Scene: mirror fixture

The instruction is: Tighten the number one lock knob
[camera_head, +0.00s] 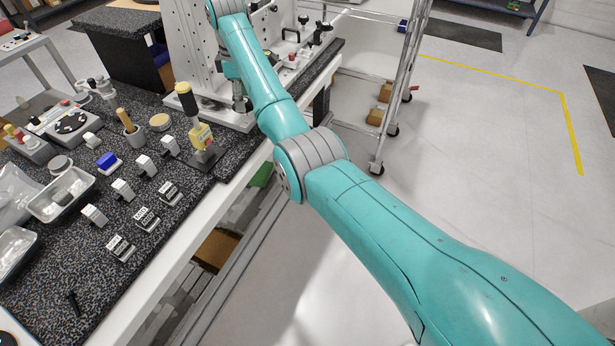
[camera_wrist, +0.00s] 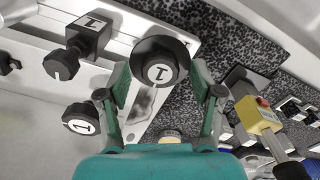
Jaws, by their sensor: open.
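In the wrist view, a round black knob with a white disc marked 1 (camera_wrist: 160,69) sits between the fingertips of my gripper (camera_wrist: 160,82). My gripper is open, with one finger on each side of that knob; I cannot tell whether either touches it. A second round knob marked 1 (camera_wrist: 80,120) is left of the fingers. A black block marked 1 (camera_wrist: 90,33) with a small dark knob (camera_wrist: 62,64) is at upper left. Which is the lock knob is unclear. In the head view, the pale perforated fixture (camera_head: 183,45) stands beyond my arm, which hides part of it.
A yellow-and-black tool (camera_head: 199,130) stands upright on the speckled bench, near the fixture; it also shows in the wrist view (camera_wrist: 258,115). A metal rack (camera_head: 398,85) stands right of the fixture.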

